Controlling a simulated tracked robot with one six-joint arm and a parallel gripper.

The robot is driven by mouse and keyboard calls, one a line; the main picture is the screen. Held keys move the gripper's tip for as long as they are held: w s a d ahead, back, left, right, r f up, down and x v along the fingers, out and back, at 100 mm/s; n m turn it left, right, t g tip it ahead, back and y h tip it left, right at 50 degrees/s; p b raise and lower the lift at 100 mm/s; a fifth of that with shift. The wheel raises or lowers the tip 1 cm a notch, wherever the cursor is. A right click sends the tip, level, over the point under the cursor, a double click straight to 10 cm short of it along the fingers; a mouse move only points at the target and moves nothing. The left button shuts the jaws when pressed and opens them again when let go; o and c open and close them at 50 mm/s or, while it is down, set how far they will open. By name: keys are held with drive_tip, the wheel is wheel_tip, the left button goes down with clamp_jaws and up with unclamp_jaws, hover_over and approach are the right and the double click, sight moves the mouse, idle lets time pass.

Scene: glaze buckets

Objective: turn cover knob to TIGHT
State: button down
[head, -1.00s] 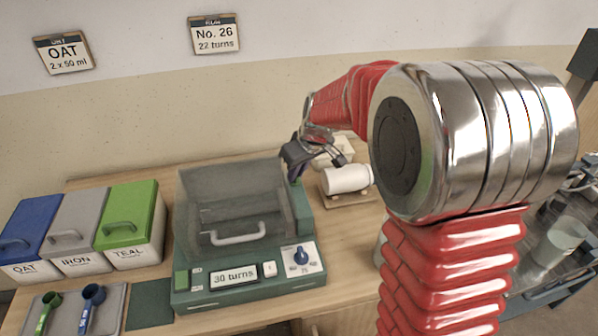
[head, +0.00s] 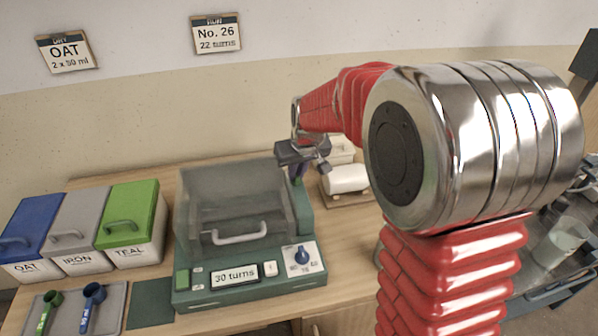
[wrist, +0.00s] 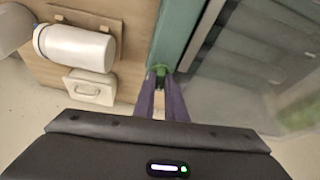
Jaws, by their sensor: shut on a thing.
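The green machine (head: 250,295) stands on the wooden table with its clear cover (head: 235,195) down. My gripper (head: 298,176) is at the machine's back right corner, pointing down. In the wrist view its two purple fingers (wrist: 161,92) are shut on a small green knob (wrist: 160,70) at the edge of the green housing. I take this to be the cover knob. The fingers hide much of it, and I can read no TIGHT mark, so its setting cannot be told.
A blue dial (head: 302,256) and a "30 turns" display (head: 234,275) are on the machine's front panel. A white cylinder (head: 346,179) lies on a wooden stand close right of my gripper. Lidded bins (head: 130,220) stand left.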

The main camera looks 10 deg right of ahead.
drive_tip(key=shift+w+r, duration=0.15)
drive_tip(key=shift+w, duration=0.05)
drive_tip(key=c, duration=2.1)
unclamp_jaws()
drive_tip(key=shift+s, duration=0.1)
drive_tip(key=shift+v, duration=3.85)
